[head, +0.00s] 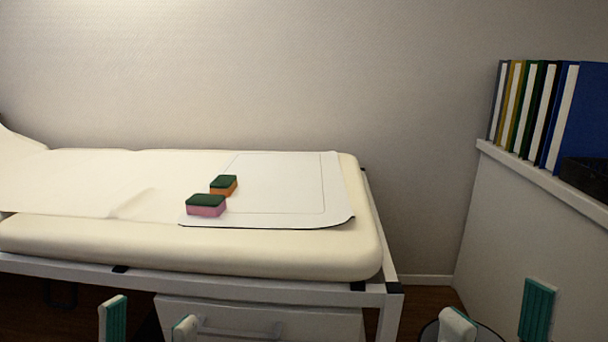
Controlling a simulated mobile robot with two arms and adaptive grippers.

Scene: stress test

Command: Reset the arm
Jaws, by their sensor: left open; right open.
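My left gripper (148,322) shows at the bottom edge of the head view, left of centre. Its two fingertips with green pads stand apart, with nothing between them. My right gripper (497,318) shows at the bottom right. Its fingertips are also apart and empty. Both grippers appear in front of the bed and low in the picture. The rest of both arms is out of view.
A cream padded bed (300,250) with a white paper sheet (280,190) stands ahead. A pink and green sponge (206,206) and an orange and green sponge (224,185) lie on it. Several binders (535,115) stand on a ledge (530,172) at right.

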